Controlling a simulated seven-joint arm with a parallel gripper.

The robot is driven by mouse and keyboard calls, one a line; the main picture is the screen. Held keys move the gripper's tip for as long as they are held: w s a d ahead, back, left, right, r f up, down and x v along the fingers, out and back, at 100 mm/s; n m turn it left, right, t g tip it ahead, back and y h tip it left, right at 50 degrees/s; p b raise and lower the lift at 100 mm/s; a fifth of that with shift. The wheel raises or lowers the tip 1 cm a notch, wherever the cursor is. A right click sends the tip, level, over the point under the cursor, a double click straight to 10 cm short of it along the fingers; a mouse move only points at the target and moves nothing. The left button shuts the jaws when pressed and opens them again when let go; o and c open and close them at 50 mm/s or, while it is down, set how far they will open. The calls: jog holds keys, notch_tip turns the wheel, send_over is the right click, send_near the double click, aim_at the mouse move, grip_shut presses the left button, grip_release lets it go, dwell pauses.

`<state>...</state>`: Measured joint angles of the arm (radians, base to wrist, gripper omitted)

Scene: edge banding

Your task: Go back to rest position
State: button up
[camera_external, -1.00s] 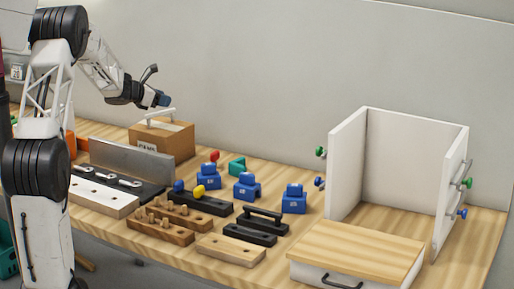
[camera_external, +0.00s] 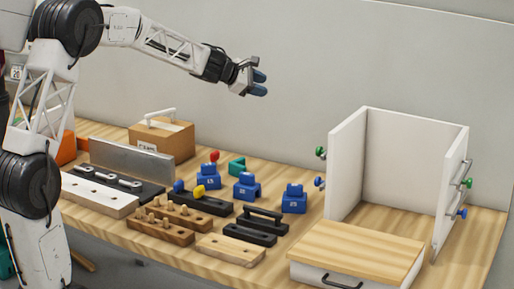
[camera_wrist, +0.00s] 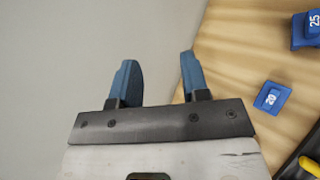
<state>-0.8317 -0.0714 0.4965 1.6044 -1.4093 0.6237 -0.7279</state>
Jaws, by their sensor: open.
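My gripper (camera_external: 262,83) is raised in the air above the back of the workbench, in front of the grey wall. Its two blue fingers stand apart with nothing between them. In the wrist view my gripper (camera_wrist: 157,78) is also open and empty, with grey wall and a strip of wooden bench beyond it. Nothing touches the fingers in either view.
Below stand blue numbered blocks (camera_external: 246,188), a cardboard box (camera_external: 175,136), wooden peg blocks (camera_external: 160,229) and a metal plate (camera_external: 130,158). A white cabinet frame (camera_external: 347,165) and a drawer (camera_external: 355,248) are at right. The air around my gripper is clear.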

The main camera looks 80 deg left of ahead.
jog(key=d+r+m+g+h, duration=0.2)
jog(key=d+m, duration=0.5)
jog(key=d, duration=1.4)
jog(key=s+d+f+m+g+h, duration=0.15)
jog(key=s+d+m, duration=0.3)
jog(key=d, duration=0.55)
jog(key=s+d+f+m+g+h, duration=0.15)
jog(key=s+d+m, duration=0.3)
jog(key=d, duration=0.55)
jog(key=s+d+f+m+g+y, duration=0.1)
jog(key=s+d+f+m, duration=0.2)
jog(key=s, duration=0.6)
jog(key=s+d+f+m+g+y, duration=0.1)
jog(key=s+d+f+m+g, duration=0.1)
jog(key=s+d+m, duration=0.4)
jog(key=s+d+f+m+g+y, duration=0.1)
jog(key=s+d+f+m+g, duration=0.1)
jog(key=s+d, duration=0.5)
jog(key=s+f+m, duration=0.1)
jog(key=s+m, duration=0.1)
jog(key=s, duration=0.3)
jog(key=shift+d+f+m, duration=0.15)
jog(key=shift+f+m, duration=0.25)
